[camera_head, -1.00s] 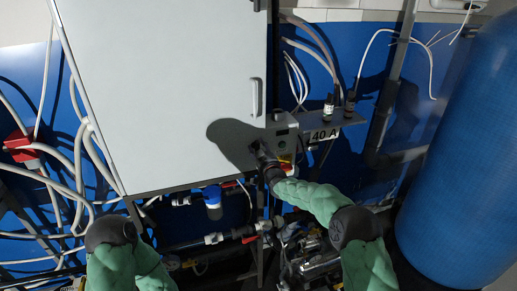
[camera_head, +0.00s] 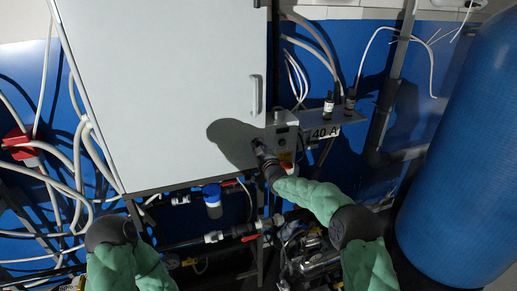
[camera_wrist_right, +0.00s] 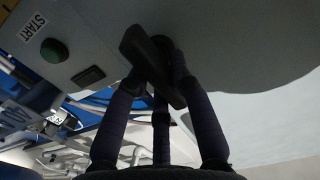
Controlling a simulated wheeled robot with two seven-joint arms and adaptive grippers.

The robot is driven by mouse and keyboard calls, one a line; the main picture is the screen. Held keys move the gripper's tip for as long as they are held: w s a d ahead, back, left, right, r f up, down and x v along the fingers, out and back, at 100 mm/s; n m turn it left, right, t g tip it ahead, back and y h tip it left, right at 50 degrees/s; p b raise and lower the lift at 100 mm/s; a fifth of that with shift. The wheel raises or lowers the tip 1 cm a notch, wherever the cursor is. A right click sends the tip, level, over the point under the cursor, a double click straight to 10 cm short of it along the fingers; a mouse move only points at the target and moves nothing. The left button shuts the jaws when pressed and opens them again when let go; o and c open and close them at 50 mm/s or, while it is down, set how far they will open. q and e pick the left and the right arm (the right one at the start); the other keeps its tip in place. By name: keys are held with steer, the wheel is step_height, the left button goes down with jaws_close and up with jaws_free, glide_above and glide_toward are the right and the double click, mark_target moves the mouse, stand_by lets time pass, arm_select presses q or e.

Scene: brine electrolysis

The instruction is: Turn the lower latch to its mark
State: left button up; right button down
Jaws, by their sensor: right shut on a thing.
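The lower latch is a black bar handle (camera_wrist_right: 150,66) at the lower edge of the white cabinet door (camera_head: 165,90), seen in the right wrist view. My right gripper (camera_wrist_right: 160,75) is shut on it, with dark fingers on both sides of the bar. The bar lies slanted in that view, from upper left to lower right. In the head view my right gripper (camera_head: 259,148) is at the lower right corner of the door and hides the latch. I cannot make out the mark. My left gripper is not in view; only my left arm shows.
A grey box with a green START button (camera_wrist_right: 54,50) is close beside the latch. A shelf (camera_head: 335,119) with two small dark bottles is right of it. Pipes with a blue filter (camera_head: 212,200) run below the door. A large blue tank (camera_head: 465,160) stands at the right.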

steer(key=n+b, duration=0.4)
steer(key=shift+a+f, duration=0.15)
steer(key=n+b, duration=0.2)
steer(key=n, duration=0.1)
steer(key=shift+s+a+n, duration=0.1)
steer(key=shift+a+n, duration=0.05)
steer(key=shift+n, duration=0.15)
steer(key=n+b, duration=0.1)
steer(key=n, duration=0.3)
steer(key=shift+a, duration=0.15)
steer(key=shift+s+a+n, duration=0.1)
steer(key=shift+a+n, duration=0.05)
steer(key=shift+n, duration=2.65)
steer(key=shift+f, duration=0.1)
steer(key=c, duration=1.1)
jaws_free()
